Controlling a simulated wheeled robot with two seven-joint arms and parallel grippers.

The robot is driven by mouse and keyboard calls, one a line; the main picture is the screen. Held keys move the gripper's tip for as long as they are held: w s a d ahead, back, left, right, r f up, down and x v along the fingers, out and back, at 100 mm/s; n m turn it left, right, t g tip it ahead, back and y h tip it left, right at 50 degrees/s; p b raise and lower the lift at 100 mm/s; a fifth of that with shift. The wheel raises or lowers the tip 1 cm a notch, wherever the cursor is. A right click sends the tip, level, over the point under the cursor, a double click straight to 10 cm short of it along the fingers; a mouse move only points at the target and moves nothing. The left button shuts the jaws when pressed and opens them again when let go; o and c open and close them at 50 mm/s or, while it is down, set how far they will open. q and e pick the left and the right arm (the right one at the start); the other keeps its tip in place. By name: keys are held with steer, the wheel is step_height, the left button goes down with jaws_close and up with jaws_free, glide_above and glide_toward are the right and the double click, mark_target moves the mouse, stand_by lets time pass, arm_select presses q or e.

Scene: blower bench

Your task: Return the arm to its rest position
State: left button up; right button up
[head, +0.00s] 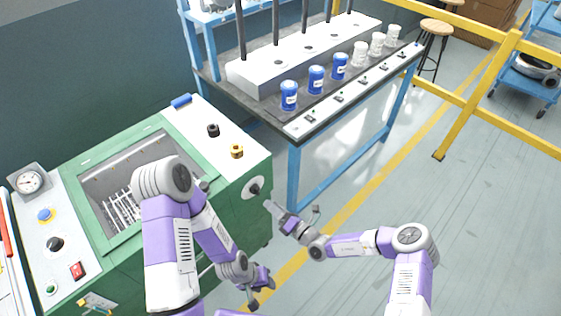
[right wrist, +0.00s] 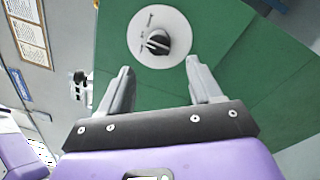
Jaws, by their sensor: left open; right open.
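My right gripper (head: 279,209) is in front of the green machine's right side, its purple and white arm coming in from the right. In the right wrist view its two grey fingers (right wrist: 162,84) are apart with nothing between them. A black knob (head: 254,188) on a round white dial is just ahead; it also shows in the right wrist view (right wrist: 156,42), beyond the fingertips and apart from them. My left gripper (head: 262,290) hangs low beside the machine's front, open, and no object shows in it. My left arm covers part of the machine.
The green machine (head: 239,200) has an open basin, a black and a brass fitting on top, and a gauge (head: 29,182). A blue-framed bench (head: 294,165) with blue and clear cups stands behind. A yellow rail (head: 480,90) is at right. The right floor is clear.

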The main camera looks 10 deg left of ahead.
steer(key=s+f+n+g+h+b, duration=0.1)
steer(key=s+f+n+g, duration=0.35)
steer(key=s+n, duration=0.25)
steer(key=s+f+n+g+h, duration=0.1)
steer(key=s+f+n+g, duration=0.3)
steer(key=s+n+g, duration=0.15)
steer(key=s+d+f+n+g+h, duration=0.2)
steer(key=s+d+f+n+h, duration=0.3)
steer(key=s+d+n, duration=0.3)
steer(key=s+d+r+n+t+h, duration=0.1)
steer(key=d+r+n+h, duration=0.1)
steer(key=d+n, duration=0.3)
steer(key=s+d+r+n+t+h+p, duration=0.1)
steer(key=s+d+r+n+h, duration=0.1)
steer(key=d+n, duration=0.4)
steer(key=shift+s+d+r+n, duration=0.2)
steer(key=shift+s+r+n, duration=0.1)
steer(key=shift+r+n, duration=0.75)
steer(key=shift+f, duration=0.2)
